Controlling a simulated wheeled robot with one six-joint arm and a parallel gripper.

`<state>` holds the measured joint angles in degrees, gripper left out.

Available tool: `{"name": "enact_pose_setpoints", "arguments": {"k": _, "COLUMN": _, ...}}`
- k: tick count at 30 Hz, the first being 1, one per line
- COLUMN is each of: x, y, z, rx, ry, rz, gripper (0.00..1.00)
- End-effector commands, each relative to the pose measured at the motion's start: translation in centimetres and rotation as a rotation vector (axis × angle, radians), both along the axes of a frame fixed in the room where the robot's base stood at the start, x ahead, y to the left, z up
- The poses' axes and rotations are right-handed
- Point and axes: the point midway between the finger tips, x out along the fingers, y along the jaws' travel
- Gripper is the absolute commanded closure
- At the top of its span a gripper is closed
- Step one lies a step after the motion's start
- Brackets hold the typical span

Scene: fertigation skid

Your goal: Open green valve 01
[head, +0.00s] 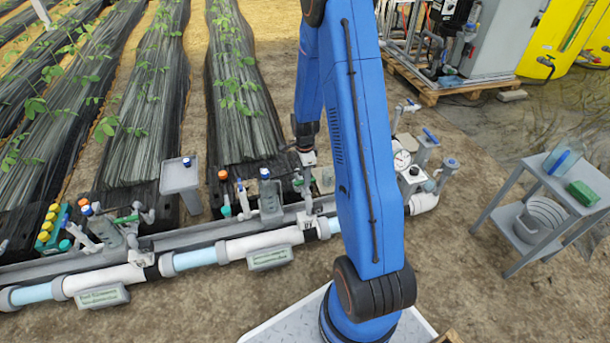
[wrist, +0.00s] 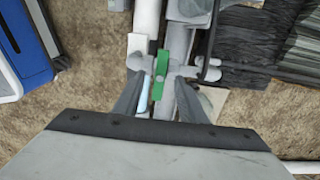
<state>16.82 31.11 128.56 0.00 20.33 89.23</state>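A green valve handle (wrist: 161,72) shows in the wrist view, lying lengthwise along the pale pipe (wrist: 147,22). My gripper (wrist: 160,88) is open, with one finger on each side of the handle. I cannot tell whether either finger touches it. In the head view my gripper (head: 304,172) points down over the pipe line, just left of my blue arm. The handle below it is not clear there. Another green handle (head: 127,219) is on the pipework farther left. I cannot read which valve is numbered 01.
White and light-blue pipe (head: 195,258) runs along the front of the planted beds (head: 240,105). A grey post box (head: 180,178) stands behind it. A pressure gauge (head: 402,160) and fittings are right of my arm. A grey cart (head: 535,220) stands at far right, with bare soil before it.

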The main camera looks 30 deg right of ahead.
Motion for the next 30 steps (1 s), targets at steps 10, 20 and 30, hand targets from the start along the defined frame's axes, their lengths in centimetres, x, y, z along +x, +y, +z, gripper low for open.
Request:
{"name": "enact_pose_setpoints", "arguments": {"k": 10, "x": 0.0, "y": 0.0, "z": -2.3, "rx": 0.0, "ry": 0.001, "rz": 0.0, "gripper": 0.62}}
{"name": "enact_pose_setpoints", "arguments": {"k": 20, "x": 0.0, "y": 0.0, "z": -4.0, "rx": 0.0, "ry": 0.0, "rz": 0.0, "gripper": 0.62}}
{"name": "enact_pose_setpoints", "arguments": {"k": 30, "x": -0.1, "y": 0.0, "z": -4.2, "rx": 0.001, "ry": 0.002, "rz": 0.0, "gripper": 0.94}}
